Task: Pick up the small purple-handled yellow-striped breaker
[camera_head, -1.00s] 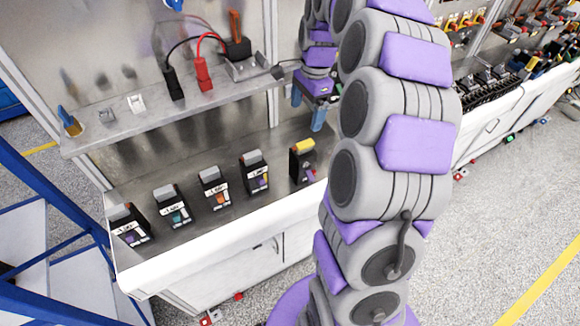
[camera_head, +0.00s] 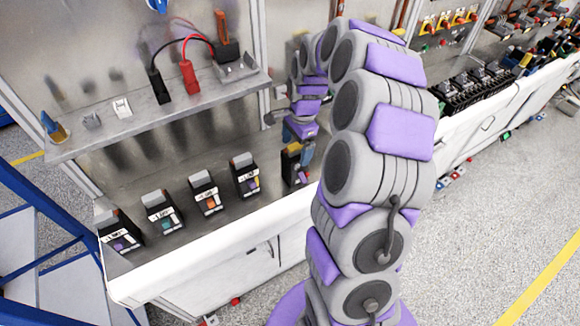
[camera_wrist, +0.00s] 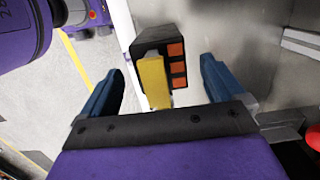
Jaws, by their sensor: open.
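A black breaker with a yellow block on it stands at the right end of the row on the bench (camera_head: 290,160). In the wrist view this breaker (camera_wrist: 152,80) shows the yellow bar and several orange squares, between the two blue fingers. My gripper (camera_wrist: 162,72) is open around it, with gaps on both sides. No purple handle shows clearly on the breaker between my fingers.
Further black breakers, with orange (camera_head: 206,195), teal (camera_head: 163,212) and purple (camera_head: 121,232) fronts, stand to the left on the metal bench (camera_head: 185,240). A metal shelf (camera_head: 140,121) above carries black and red plugs with leads.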

